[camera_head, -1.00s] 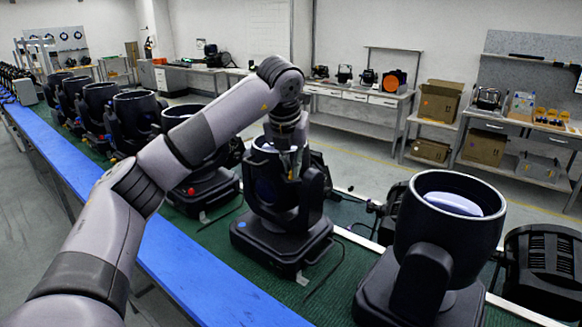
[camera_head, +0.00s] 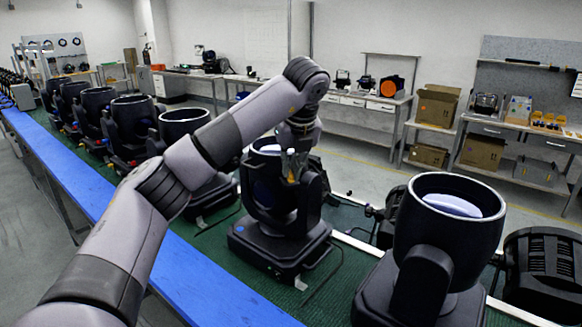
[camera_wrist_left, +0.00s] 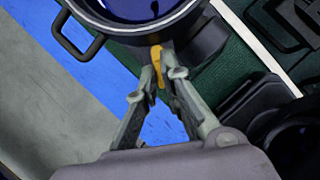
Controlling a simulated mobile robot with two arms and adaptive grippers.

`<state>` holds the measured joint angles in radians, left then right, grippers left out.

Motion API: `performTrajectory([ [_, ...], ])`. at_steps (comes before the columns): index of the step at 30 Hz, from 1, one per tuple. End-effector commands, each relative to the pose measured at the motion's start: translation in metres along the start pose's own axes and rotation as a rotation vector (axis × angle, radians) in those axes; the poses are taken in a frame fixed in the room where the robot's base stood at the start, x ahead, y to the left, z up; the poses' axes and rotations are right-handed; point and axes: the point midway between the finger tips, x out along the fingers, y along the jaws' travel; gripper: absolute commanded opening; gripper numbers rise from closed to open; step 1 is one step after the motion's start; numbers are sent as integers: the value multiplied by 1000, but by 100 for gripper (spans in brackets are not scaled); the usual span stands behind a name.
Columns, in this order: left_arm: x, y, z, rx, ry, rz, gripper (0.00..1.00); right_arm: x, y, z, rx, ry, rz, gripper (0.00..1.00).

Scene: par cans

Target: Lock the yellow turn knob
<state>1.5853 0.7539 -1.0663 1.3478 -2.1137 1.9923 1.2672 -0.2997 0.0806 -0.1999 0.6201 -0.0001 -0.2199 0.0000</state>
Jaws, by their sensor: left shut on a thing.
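The yellow turn knob (camera_wrist_left: 155,53) is a small yellow piece at the side of the par can's dark housing. My left gripper (camera_wrist_left: 158,72) is shut on it, one fingertip on each side. In the head view my left gripper (camera_head: 291,168) points down at the upper side of the middle par can (camera_head: 268,235), where the fingers hide most of the knob. That par can stands upright on the green belt, and its round open top and a side handle (camera_wrist_left: 75,35) show in the left wrist view. My right gripper is not in view.
A large par can (camera_head: 440,225) stands close at the right, with another black fixture (camera_head: 540,270) beyond it. Several more par cans line the green belt (camera_head: 208,238) to the left. A blue rail (camera_head: 200,280) runs along the belt's near side.

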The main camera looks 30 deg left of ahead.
Motion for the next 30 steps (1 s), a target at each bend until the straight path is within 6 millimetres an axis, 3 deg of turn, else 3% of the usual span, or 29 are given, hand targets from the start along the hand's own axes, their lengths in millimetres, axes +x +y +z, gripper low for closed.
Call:
performTrajectory([
  [11,0,0,0,-4,1,2,0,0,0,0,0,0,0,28],
  [12,1,0,0,-4,1,2,10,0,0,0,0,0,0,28],
  [20,0,0,0,-3,1,1,27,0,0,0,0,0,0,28],
  [30,-2,0,0,-3,-1,0,28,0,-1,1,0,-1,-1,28],
])
